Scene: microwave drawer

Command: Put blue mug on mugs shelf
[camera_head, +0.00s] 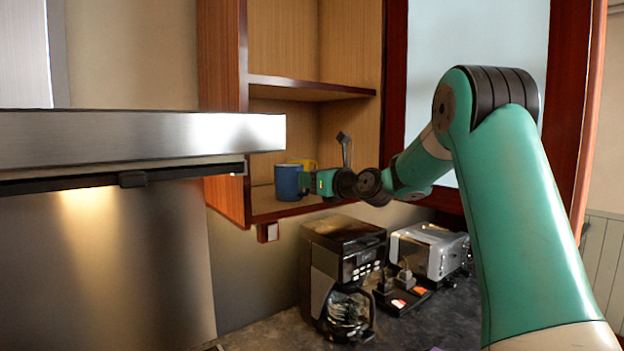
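The blue mug (287,183) is upright at the lower shelf (262,203) of the open wooden cabinet, near its front left. A yellow mug (304,164) shows partly behind it. My gripper (307,183) reaches in from the right, with its end at the right side of the blue mug. Its fingers are small and partly hidden, so I cannot tell whether they hold the mug. Whether the mug's base rests on the shelf is also unclear.
An upper shelf board (310,88) lies above the mugs. The open cabinet door (475,90) stands to the right, behind my arm. A range hood (140,140) juts out at the left. A coffee maker (340,270) and a toaster (430,250) stand on the counter below.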

